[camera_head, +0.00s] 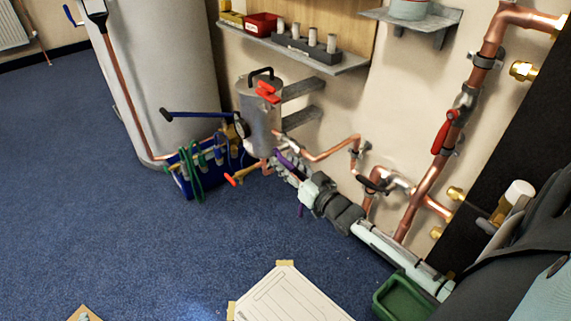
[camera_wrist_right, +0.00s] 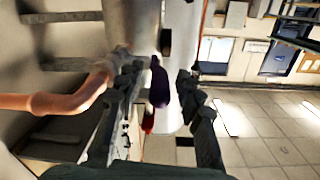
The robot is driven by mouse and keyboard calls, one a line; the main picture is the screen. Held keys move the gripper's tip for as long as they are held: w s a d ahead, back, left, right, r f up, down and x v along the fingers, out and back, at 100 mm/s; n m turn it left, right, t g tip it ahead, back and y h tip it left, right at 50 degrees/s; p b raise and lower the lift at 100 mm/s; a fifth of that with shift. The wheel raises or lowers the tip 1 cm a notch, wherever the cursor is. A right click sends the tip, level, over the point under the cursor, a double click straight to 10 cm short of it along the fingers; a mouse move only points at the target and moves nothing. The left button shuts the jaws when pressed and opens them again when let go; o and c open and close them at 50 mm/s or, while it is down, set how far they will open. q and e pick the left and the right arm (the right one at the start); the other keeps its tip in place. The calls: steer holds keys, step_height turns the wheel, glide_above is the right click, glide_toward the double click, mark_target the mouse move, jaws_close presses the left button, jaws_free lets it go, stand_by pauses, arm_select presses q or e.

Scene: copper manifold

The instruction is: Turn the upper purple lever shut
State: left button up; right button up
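The upper purple lever (camera_head: 285,160) is on the copper pipework at the lower right of the grey cylinder. In the right wrist view the purple lever (camera_wrist_right: 159,83) hangs between the two dark fingers of my right gripper (camera_wrist_right: 163,95). A gap shows on both sides of it, so the fingers look open around it and not closed on it. In the head view my right gripper (camera_head: 294,177) reaches in from the lower right, and its fingers partly cover the pipe. A second purple piece (camera_head: 301,210) shows below the gripper. My left gripper is not in view.
The grey cylinder (camera_head: 260,122) with red handles stands behind the lever. A blue crate (camera_head: 181,183) with green hose is to the left. Copper pipes with a black lever (camera_head: 371,184) and a red lever (camera_head: 446,132) run close on the right.

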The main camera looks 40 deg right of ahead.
steer(key=shift+w, duration=0.15)
jaws_close()
stand_by(0.4)
